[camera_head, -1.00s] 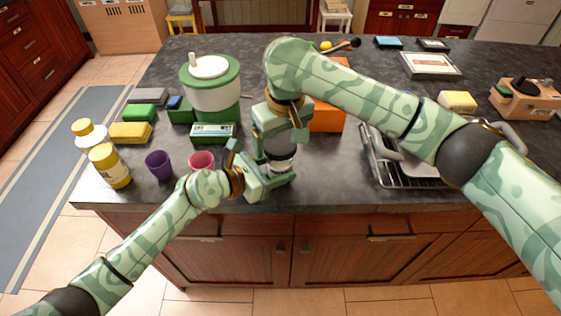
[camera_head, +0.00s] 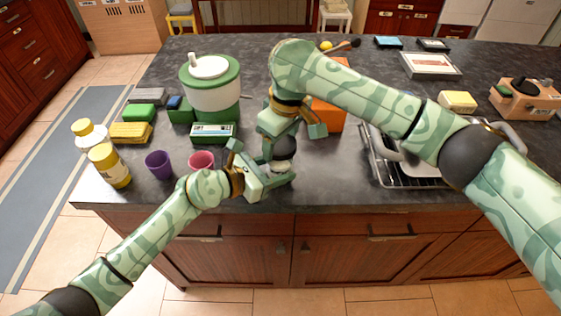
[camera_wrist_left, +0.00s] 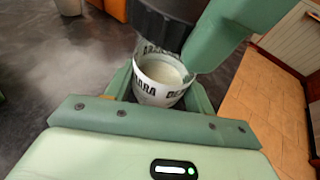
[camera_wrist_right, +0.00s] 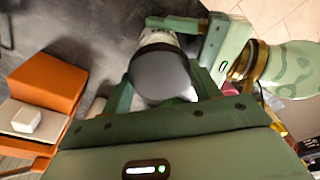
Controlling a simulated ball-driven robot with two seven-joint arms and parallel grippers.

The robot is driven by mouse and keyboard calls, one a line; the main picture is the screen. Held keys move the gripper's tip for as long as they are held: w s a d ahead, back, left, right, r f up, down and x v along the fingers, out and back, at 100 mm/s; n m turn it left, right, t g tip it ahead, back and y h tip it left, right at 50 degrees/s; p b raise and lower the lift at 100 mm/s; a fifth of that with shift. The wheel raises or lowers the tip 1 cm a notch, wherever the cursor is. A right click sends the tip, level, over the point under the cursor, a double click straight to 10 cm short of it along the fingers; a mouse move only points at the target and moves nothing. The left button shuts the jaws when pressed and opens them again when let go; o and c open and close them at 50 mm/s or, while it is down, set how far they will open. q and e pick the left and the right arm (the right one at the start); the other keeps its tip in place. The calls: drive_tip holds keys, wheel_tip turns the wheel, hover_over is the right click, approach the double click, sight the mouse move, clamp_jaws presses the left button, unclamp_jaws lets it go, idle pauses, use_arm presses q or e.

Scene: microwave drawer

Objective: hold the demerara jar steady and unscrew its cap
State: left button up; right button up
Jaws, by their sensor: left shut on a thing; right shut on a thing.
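The demerara jar (camera_wrist_left: 160,92) has a white label with dark letters and stands between my left gripper's fingers (camera_head: 272,178). The left gripper is shut on it. In the left wrist view the jar's mouth is uncovered and pale contents show inside. My right gripper (camera_head: 290,138) is shut on the cap from above. The cap's top also shows in the right wrist view (camera_wrist_right: 160,74), with the jar partly hidden behind it.
A purple cup (camera_head: 158,165) and a pink cup (camera_head: 201,160) stand left of the jar. A green-and-white canister (camera_head: 211,90) is behind them. An orange box (camera_head: 328,115) is behind right, and a wire rack (camera_head: 385,180) is to the right. The counter's front edge is close.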

drive_tip(key=n, duration=0.5)
drive_tip(key=shift+g, duration=0.4)
drive_tip(key=n, duration=0.4)
drive_tip(key=shift+a+n+g, duration=0.1)
drive_tip(key=shift+n+g, duration=0.3)
drive_tip(key=shift+s+r, duration=0.1)
drive_tip(key=shift+r, duration=0.05)
drive_tip(key=o, duration=1)
drive_tip(key=shift+o, duration=0.2)
drive_tip(key=shift+r, duration=0.1)
drive_tip(key=shift+r, duration=2.4)
